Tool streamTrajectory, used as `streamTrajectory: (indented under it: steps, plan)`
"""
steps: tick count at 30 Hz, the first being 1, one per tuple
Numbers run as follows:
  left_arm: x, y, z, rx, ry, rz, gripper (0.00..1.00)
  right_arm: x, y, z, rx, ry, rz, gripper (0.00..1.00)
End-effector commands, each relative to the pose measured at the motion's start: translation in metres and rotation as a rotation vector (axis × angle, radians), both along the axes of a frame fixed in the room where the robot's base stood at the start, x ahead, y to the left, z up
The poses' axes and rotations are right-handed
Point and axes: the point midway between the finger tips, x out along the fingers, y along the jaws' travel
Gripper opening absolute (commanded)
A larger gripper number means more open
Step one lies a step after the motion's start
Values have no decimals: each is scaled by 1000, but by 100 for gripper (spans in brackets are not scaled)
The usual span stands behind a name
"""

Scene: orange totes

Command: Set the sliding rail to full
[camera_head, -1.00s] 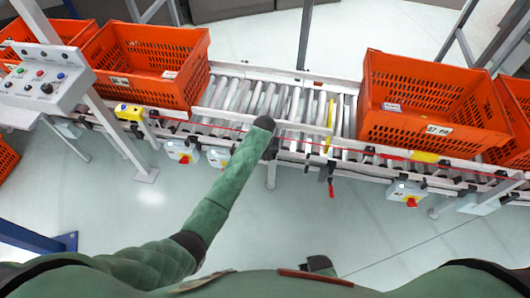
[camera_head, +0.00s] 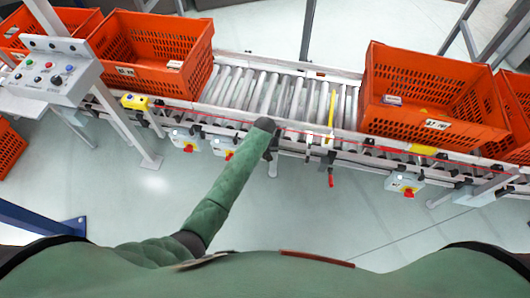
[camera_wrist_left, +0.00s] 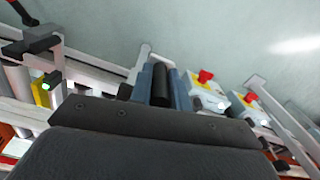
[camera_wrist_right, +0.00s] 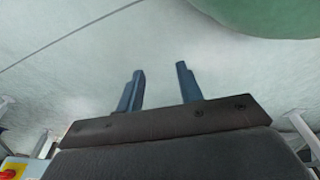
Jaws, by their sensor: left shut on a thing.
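The sliding rail (camera_head: 235,117) is a long pale bar along the near side of the roller conveyor (camera_head: 265,88), between two orange totes. My left gripper (camera_head: 270,150) is at the conveyor's near edge, partly hidden by its own green sleeve. In the left wrist view its blue fingers (camera_wrist_left: 161,88) are closed around a black handle (camera_wrist_left: 160,82). How the handle joins the rail is hidden. My right gripper (camera_wrist_right: 159,76) is open and empty above bare floor; it is out of the head view.
Orange totes stand at the left (camera_head: 150,80) and right (camera_head: 430,105) of the bare rollers. A yellow strip (camera_head: 332,108) crosses the rollers. A red-tipped lever (camera_head: 331,178) hangs at the front. A control panel (camera_head: 48,70) stands at left.

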Motion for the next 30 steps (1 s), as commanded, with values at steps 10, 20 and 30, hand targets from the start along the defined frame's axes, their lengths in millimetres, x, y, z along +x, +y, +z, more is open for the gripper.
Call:
streamTrajectory:
  steps: [10,20,30]
  plan:
    - [-3,0,-2,1,7,-1,40,0,-1,1,-1,1,0,36]
    - [-2,0,12,0,3,0,40,3,-1,-1,-2,7,-1,36]
    - [-3,0,61,1,4,0,40,18,16,28,12,21,-9,36]
